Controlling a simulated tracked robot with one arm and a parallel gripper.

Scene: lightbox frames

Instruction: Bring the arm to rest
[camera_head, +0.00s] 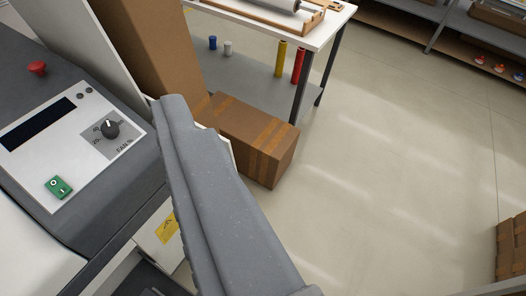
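A long grey part of my arm runs from the bottom middle up to the left of centre. What I take for my gripper (178,115) is at its upper end, close to the right side of a grey machine (105,190). I see no two separate fingertips, so I cannot tell whether it is open or holds anything. A small pale edge shows just behind the grey part, and I cannot tell what it belongs to.
The machine has a black dial, a green switch and a red button (38,68). A taped cardboard box (245,135) lies on the floor beyond my arm. A table (335,20) stands behind it. Stacked brown boxes (512,250) are lower right. Floor (400,150) is clear.

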